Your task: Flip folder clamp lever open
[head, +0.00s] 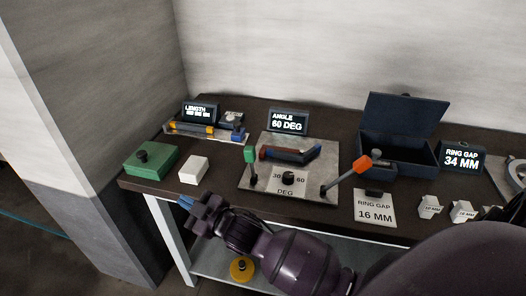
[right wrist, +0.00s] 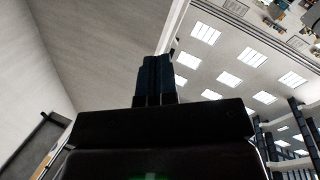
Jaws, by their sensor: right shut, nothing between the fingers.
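The folder is a metal plate (head: 262,188) on the table with a dark and blue bent bar (head: 300,154) across it. A lever with a green grip (head: 250,155) stands upright at its left side. A lever with an orange grip (head: 362,164) leans up to the right from its right front corner. Which of the two is the clamp lever is not marked. My right gripper (head: 185,201) is shut and empty at the table's front edge, left of the folder and apart from both levers. Its closed fingers (right wrist: 157,80) show in the right wrist view, against wall and ceiling. My left gripper is out of view.
A green block (head: 151,160) with a black knob and a white block (head: 194,170) sit near my right gripper. A length gauge (head: 200,130) is behind them. An open dark blue box (head: 398,125) stands back right, with small white blocks (head: 429,206) in front.

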